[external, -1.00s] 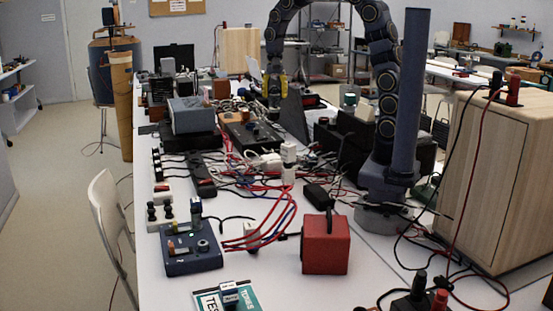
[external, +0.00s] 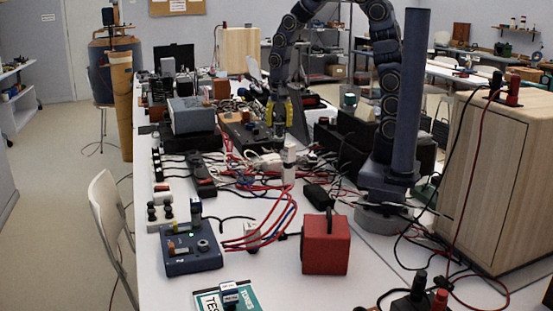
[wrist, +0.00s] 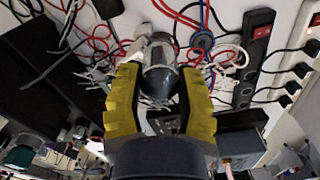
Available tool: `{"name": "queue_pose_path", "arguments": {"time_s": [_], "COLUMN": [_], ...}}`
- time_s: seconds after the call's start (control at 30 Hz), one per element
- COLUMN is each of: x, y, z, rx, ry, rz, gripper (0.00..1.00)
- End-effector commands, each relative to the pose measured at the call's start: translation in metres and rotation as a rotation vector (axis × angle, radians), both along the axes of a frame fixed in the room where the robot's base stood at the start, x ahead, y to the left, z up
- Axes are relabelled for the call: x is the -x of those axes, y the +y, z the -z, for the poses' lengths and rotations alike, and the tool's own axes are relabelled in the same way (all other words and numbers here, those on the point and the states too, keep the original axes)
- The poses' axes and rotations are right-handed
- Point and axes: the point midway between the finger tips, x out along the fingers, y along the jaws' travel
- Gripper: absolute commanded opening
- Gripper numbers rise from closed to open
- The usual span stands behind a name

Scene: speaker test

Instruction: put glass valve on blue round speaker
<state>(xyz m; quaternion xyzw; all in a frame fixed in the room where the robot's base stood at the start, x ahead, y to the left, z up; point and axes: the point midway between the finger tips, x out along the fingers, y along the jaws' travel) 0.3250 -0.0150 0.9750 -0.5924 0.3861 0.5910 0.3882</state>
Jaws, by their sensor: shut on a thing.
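My gripper (external: 284,116) points down over the cluttered middle of the table, beside the dark equipment. In the wrist view its yellow fingers (wrist: 160,76) are closed around the glass valve (wrist: 157,52), a grey, shiny cylinder with a pale rounded end. The valve is small and hard to make out in the external view. A small blue-grey round thing (wrist: 201,41) lies just right of the valve among the wires in the wrist view; it may be the blue round speaker, but I cannot tell for sure. I cannot pick out the speaker in the external view.
Red and black cables (external: 265,205) tangle over the table. A black power strip (wrist: 252,62) lies to the right in the wrist view. A red box (external: 326,246), a blue device (external: 190,252) and a large wooden cabinet (external: 500,180) stand nearer the external camera.

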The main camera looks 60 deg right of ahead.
Motion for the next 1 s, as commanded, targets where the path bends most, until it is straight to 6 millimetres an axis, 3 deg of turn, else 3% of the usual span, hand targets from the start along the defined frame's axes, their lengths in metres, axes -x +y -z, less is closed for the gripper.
{"name": "queue_pose_path", "arguments": {"time_s": [0.33, 0.5, 0.7, 0.93, 1.0], "x": [-0.072, -0.094, -0.110, -0.120, -0.119], "y": [-0.004, -0.005, -0.005, -0.006, -0.006], "z": [0.032, 0.062, 0.081, 0.091, 0.102], "rx": [0.000, 0.000, 0.000, 0.001, 0.001], "ry": [-0.002, 0.003, 0.002, 0.000, 0.002], "rz": [0.001, 0.000, 0.000, 0.000, 0.000], "gripper": [0.04, 0.04, 0.04, 0.04, 0.04]}}
